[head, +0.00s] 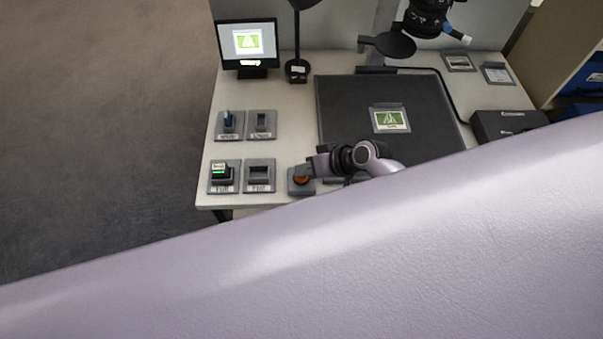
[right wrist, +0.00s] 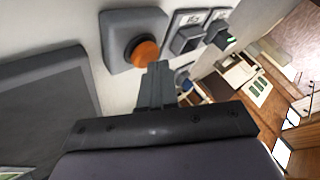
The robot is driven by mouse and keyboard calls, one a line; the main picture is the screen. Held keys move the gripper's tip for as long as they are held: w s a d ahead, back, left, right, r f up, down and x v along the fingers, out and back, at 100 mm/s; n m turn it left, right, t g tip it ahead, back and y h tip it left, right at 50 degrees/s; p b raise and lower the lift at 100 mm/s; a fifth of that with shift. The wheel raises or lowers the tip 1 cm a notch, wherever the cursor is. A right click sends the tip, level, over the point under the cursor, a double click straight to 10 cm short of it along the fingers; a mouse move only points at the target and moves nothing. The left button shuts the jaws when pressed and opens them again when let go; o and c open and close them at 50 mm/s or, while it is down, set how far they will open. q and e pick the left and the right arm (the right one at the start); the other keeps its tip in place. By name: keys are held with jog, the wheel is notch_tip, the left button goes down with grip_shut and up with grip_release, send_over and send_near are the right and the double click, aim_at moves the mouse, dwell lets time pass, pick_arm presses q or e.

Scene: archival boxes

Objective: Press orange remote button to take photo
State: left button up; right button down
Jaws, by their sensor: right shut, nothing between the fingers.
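The orange button (head: 302,180) sits on a grey remote box at the front edge of the white table. In the right wrist view the button (right wrist: 146,50) is a round orange dome on the grey box (right wrist: 113,28). My right gripper (head: 310,168) is shut and empty, right at the button and partly covering it in the head view. In the right wrist view its closed fingertips (right wrist: 157,70) overlap the button's lower edge; I cannot tell whether they touch it. A camera (head: 428,20) hangs above a dark mat (head: 345,93). My left gripper is not in view.
A green picture card (head: 391,119) lies on the mat. A black lamp (head: 297,70) stands behind. My pale arm fills the foreground.

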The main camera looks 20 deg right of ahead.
jog(key=shift+f, duration=0.3)
jog(key=shift+r, duration=0.1)
dwell(0.4)
jog(key=shift+r+p, duration=0.7)
jog(key=shift+r, duration=0.1)
notch_tip(320, 180, up, 5)
jog(key=p, duration=0.4)
jog(key=shift+r+p, duration=0.1)
jog(key=shift+p, duration=0.25)
dwell(0.3)
jog(key=shift+s, duration=0.1)
